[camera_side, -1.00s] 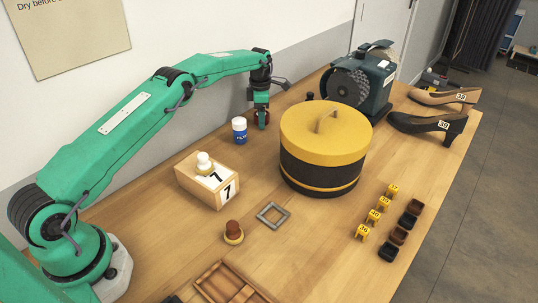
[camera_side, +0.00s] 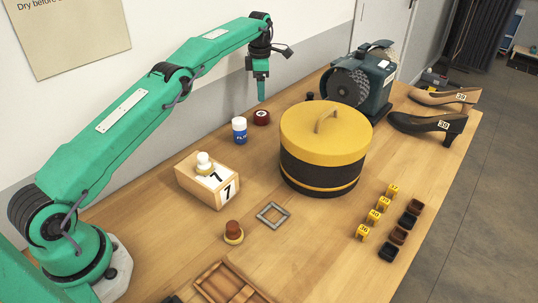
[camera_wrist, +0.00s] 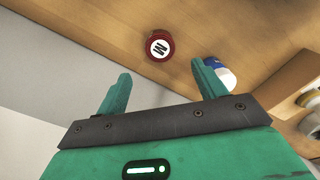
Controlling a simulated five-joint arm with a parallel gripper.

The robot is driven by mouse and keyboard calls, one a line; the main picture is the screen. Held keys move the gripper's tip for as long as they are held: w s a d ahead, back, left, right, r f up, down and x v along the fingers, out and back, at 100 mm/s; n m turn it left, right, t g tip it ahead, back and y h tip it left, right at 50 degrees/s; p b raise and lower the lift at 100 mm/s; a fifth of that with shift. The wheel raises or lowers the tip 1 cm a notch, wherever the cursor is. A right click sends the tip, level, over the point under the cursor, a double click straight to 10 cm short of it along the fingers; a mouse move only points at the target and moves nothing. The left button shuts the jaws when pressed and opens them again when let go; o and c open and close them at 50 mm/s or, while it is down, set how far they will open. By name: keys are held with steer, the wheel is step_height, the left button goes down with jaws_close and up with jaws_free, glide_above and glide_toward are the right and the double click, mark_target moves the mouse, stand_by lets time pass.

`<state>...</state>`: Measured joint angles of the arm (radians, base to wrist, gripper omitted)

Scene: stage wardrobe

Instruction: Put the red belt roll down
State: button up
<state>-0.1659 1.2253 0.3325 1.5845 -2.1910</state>
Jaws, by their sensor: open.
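The red belt roll (camera_side: 262,117) rests on the wooden table near the wall, right of the blue and white can. In the wrist view the roll (camera_wrist: 159,45) shows its round white label with a dark letter M, beyond the fingertips. My gripper (camera_side: 261,88) hangs above the roll, apart from it. In the wrist view my gripper's two fingers (camera_wrist: 160,72) are spread with nothing between them, so it is open and empty.
A blue and white can (camera_side: 239,130) stands close to the roll. A yellow and black hat box (camera_side: 323,150) stands to the right, with a dark machine (camera_side: 362,80) behind it. A wooden box numbered 7 (camera_side: 202,185) is nearer my base.

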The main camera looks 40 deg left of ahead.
steer(key=shift+r, duration=0.8)
steer(key=shift+r, duration=0.1)
steer(key=s+d+r+m+t, duration=0.1)
steer(key=s+d+r+m, duration=0.2)
steer(key=s+r+m, duration=0.55)
steer(key=s+d+r+m+t, duration=0.2)
steer(key=s+d+r+m, duration=0.3)
steer(key=r, duration=0.7)
steer(key=s+d+m+t, duration=0.15)
steer(key=s+m, duration=0.55)
steer(key=s, duration=1)
steer(key=s+f+m, duration=0.3)
steer(key=s+f, duration=0.1)
steer(key=s, duration=0.2)
steer(key=s+d+f+m+t, duration=0.1)
steer(key=s+f+m, duration=0.2)
steer(key=s, duration=0.4)
steer(key=shift+d+f, duration=0.25)
steer(key=shift+f, duration=0.45)
